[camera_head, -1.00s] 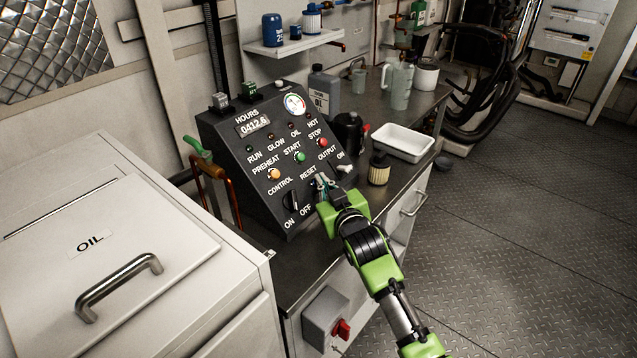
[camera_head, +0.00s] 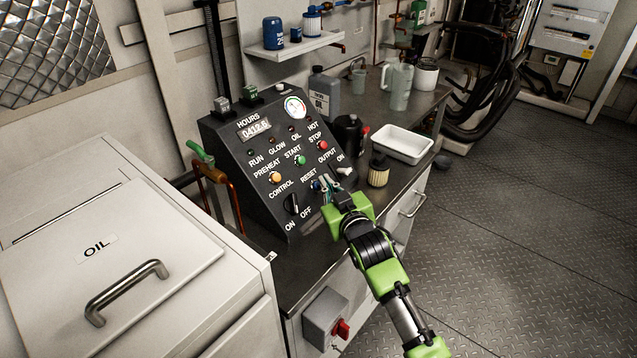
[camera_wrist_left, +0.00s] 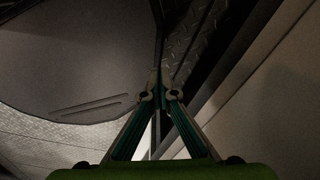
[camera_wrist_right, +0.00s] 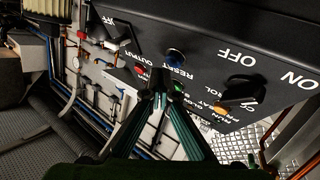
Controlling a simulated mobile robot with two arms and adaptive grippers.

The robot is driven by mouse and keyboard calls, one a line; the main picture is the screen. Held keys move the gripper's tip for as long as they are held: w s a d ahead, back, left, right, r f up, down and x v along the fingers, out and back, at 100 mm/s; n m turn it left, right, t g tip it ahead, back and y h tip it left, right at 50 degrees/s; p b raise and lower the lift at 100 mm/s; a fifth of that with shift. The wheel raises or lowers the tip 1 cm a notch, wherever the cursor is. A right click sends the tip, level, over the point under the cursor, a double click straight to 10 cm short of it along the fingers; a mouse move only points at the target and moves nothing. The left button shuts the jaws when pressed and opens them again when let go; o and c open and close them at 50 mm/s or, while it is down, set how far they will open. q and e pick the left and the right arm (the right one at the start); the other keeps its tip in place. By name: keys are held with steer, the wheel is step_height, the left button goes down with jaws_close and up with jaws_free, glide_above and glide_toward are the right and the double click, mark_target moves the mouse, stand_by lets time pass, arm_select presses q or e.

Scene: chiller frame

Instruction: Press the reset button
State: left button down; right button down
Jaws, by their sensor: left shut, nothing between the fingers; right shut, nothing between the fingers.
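The black control panel (camera_head: 262,205) stands on the bench with its sloped face toward me. The blue reset button (camera_head: 316,185) sits just below the RESET label. It also shows in the right wrist view (camera_wrist_right: 175,56), on the panel next to its upside-down label. My right gripper (camera_head: 326,183) is shut and empty, its tips close in front of the panel just right of the button. In the right wrist view its tips (camera_wrist_right: 160,78) are just below the button, and a small gap seems to separate them. My left gripper (camera_wrist_left: 161,82) is shut and empty, seen only in its wrist view.
A control knob (camera_head: 291,204) and a white output switch (camera_head: 344,171) flank the reset button. An amber preheat button, green start button and red stop button sit above. A ribbed filter (camera_head: 379,170) and white tray (camera_head: 403,144) stand right of the panel.

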steer(key=s+d+r+p, duration=0.1)
steer(key=p, duration=0.1)
steer(key=s+d+r+p, duration=0.1)
steer(key=d+r+p, duration=0.1)
steer(key=p, duration=0.1)
steer(key=shift+r+p, duration=0.25)
steer(key=shift+p, duration=0.1)
steer(key=shift+a, duration=0.1)
stand_by(0.3)
